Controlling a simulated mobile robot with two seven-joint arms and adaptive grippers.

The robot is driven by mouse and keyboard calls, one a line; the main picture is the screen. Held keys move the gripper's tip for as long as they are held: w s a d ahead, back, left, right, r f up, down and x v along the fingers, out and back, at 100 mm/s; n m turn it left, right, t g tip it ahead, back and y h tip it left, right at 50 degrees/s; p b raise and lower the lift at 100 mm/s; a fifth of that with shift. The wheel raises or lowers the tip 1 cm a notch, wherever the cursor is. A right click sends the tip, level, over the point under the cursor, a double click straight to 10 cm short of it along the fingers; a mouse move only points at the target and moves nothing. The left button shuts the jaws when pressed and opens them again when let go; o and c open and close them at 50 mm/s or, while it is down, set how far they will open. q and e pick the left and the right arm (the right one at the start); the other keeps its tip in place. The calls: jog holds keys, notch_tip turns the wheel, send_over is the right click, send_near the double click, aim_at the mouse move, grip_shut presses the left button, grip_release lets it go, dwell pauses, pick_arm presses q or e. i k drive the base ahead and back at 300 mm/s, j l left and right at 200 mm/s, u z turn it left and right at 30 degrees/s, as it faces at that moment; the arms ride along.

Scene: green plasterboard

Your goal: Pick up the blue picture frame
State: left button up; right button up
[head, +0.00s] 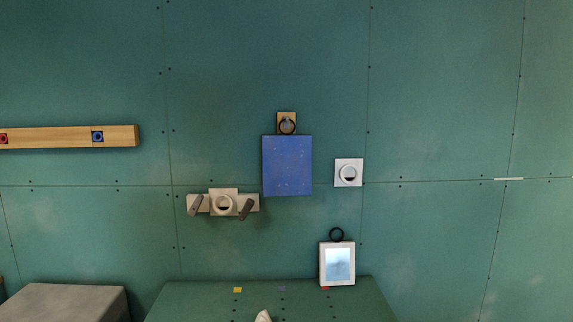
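The blue picture frame (287,166) is a flat blue rectangle with small light specks, upright against the green wall. A dark ring (287,127) at its top edge sits at a hook on a small wooden block (287,115), and the frame appears to hang there.
A white picture frame (325,277) with a dark ring stands on a green surface (190,302). Wall fittings are a white round-holed plate (341,184), a beige fixture with two levers (222,205) and a wooden rail (60,138). A grey block (70,300) is lower left.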

aim_at(288, 159)
jog(key=i+l, duration=0.15)
jog(key=l, duration=0.2)
jog(key=i+l, duration=0.15)
jog(key=l, duration=0.2)
jog(key=i+l+z, duration=0.1)
jog(key=l, duration=0.25)
